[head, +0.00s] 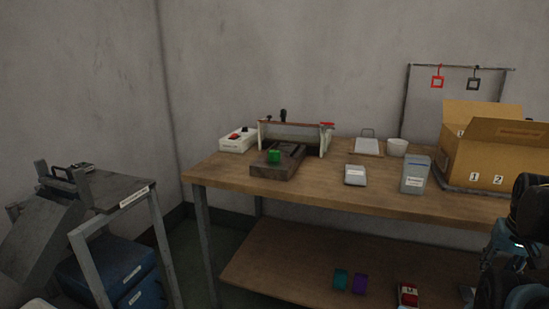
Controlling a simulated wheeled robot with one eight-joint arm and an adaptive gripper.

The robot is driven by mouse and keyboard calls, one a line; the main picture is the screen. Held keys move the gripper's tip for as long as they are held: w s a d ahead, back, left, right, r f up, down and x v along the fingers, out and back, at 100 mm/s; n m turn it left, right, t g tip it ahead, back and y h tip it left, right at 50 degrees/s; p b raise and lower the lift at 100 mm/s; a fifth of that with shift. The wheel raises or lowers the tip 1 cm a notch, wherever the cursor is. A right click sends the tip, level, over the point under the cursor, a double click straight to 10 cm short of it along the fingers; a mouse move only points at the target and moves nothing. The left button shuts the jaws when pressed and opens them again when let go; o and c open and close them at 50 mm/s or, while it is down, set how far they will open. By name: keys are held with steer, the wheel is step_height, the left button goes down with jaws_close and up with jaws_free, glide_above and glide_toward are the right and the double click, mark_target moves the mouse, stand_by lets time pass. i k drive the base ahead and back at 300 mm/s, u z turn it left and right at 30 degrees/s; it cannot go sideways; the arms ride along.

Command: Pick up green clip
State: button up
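A small bright green piece (274,156), which looks like the green clip, sits on the front part of a dark block-like fixture (270,172) at the left of the wooden workbench (330,193). It is too small to make out its exact shape. Dark and blue links of my own arm show at the right edge, well away from the green piece. My gripper's fingers are not in view.
A grey container (415,174) and a cardboard box (495,153) stand right. Teal (340,279) and purple (360,284) pieces lie on the lower shelf. A grey stand (120,192) is far left.

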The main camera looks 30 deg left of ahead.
mark_target(273, 156)
steer(key=k, duration=1.35)
steer(key=u, duration=0.6)
steer(key=i, duration=1.05)
steer(key=z, duration=0.05)
